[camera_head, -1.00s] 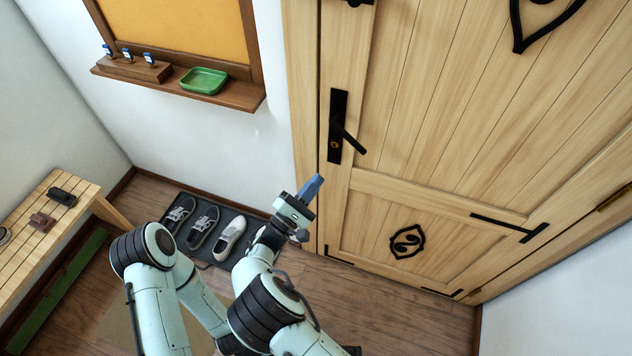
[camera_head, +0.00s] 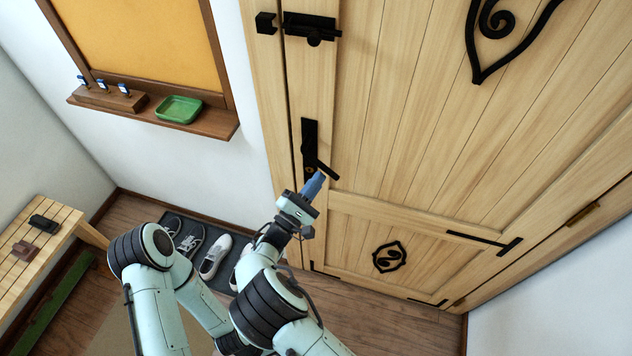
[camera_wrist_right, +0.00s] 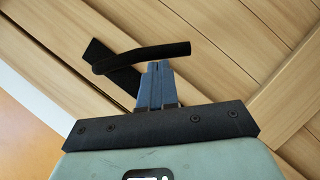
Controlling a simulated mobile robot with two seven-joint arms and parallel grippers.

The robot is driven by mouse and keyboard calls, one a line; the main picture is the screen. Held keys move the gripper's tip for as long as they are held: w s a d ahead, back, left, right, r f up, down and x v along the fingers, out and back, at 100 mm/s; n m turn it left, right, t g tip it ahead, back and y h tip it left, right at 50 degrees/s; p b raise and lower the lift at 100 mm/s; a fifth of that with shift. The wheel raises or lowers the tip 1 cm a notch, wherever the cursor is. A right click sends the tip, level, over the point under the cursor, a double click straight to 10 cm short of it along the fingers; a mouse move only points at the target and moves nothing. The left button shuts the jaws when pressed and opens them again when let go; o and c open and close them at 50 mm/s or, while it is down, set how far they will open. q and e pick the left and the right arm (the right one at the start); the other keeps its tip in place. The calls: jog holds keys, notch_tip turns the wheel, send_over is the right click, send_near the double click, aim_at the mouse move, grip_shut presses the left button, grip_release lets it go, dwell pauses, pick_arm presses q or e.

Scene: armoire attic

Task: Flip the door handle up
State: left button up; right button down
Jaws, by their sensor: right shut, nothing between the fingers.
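The black door handle (camera_head: 326,170) sits on a dark plate (camera_head: 310,142) on the wooden door (camera_head: 440,130). Its lever slopes down to the right in the head view. My right gripper (camera_head: 315,184) is shut and empty, its blue fingers just below the lever. In the right wrist view the lever (camera_wrist_right: 150,54) lies just beyond the fingertips (camera_wrist_right: 158,66); I cannot tell whether they touch. The fingers and wrist hide the lower part of the plate. My left gripper is not clearly visible.
A black bolt (camera_head: 312,28) is on the door above the handle. A ledge (camera_head: 215,123) with a green tray (camera_head: 178,109) juts from the left wall. Shoes (camera_head: 214,257) lie on a floor mat, and a slatted bench (camera_head: 50,232) stands at left.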

aim_at(332, 175)
pick_arm(q)
jog(key=shift+w+d+r+p, duration=0.2)
jog(key=shift+r+p, duration=0.1)
jog(key=shift+r, duration=0.1)
pick_arm(e)
jog(key=shift+s+d+r+n+t, duration=0.1)
jog(key=shift+d+r+n+t, duration=0.25)
jog(key=shift+n, duration=0.45)
jog(key=shift+s+d+r+n+t+y+p, duration=0.1)
jog(key=shift+d+r+n+t+y+p, duration=0.25)
jog(key=shift+n, duration=0.25)
jog(key=shift+s+d+r+n+t+y+p, duration=0.1)
jog(key=shift+d+r+n+t+y, duration=0.15)
jog(key=shift+n+y, duration=0.3)
pick_arm(q)
jog(key=shift+w+d+r+p, duration=0.3)
jog(key=shift+w+d+r, duration=0.1)
jog(key=shift+r, duration=0.25)
jog(key=shift+w+d+r+p, duration=0.3)
jog(key=shift+d+r, duration=0.1)
jog(key=shift+r, duration=0.25)
pick_arm(e)
jog(key=shift+s+d+r, duration=0.15)
jog(key=shift+d+r, duration=0.3)
jog(key=shift+r, duration=0.25)
jog(key=shift+s+d+r, duration=0.15)
jog(key=shift+d+r, duration=0.3)
jog(key=shift+r, duration=0.25)
jog(key=shift+d+h, duration=0.1)
jog(key=shift+h, duration=0.2)
